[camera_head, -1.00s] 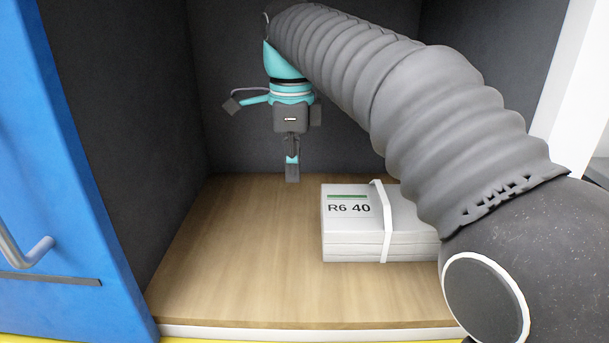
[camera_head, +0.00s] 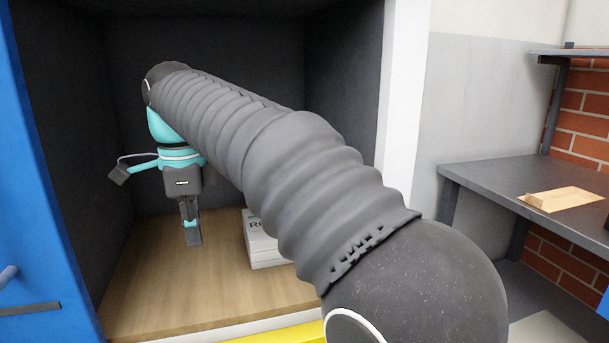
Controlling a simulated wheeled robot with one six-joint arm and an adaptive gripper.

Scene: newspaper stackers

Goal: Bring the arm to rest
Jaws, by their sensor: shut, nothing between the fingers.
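My gripper (camera_head: 192,236) hangs pointing down inside a dark compartment, above its wooden floor (camera_head: 150,290). Its fingers are shut and nothing shows between them. My arm, in a grey ribbed sleeve, reaches in from the lower right and crosses the front of the compartment. A white strapped bundle (camera_head: 258,246) marked with an R lies on the wooden floor, right of my gripper and apart from it. My arm hides much of the bundle.
A blue door (camera_head: 40,180) with a handle stands open at the left. A white post (camera_head: 402,100) edges the compartment at the right. Further right, a dark grey shelf (camera_head: 500,180) holds a flat tan piece (camera_head: 562,199) before a brick wall.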

